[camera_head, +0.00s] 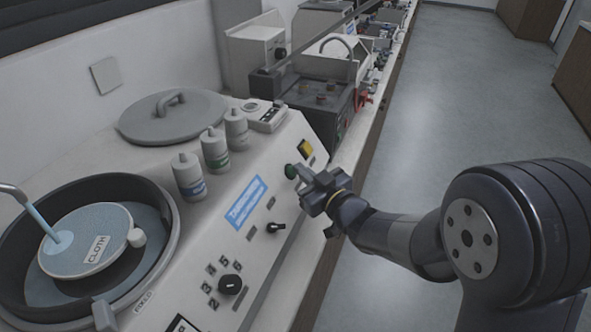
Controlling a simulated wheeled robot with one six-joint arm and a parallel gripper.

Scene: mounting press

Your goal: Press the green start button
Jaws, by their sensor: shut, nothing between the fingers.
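The green start button (290,171) is on the sloped front panel (262,226) of a white machine in the middle of the head view. My gripper (300,173) is shut and empty, with its fingertips right at the button and covering part of its right side. I cannot tell whether the fingertips touch the button or whether it is pushed in. My arm reaches in from the right.
A yellow-framed switch (305,147) sits just above the button. Bottles (214,150) and a round lid (172,116) stand on top. The floor (450,110) at right is clear.

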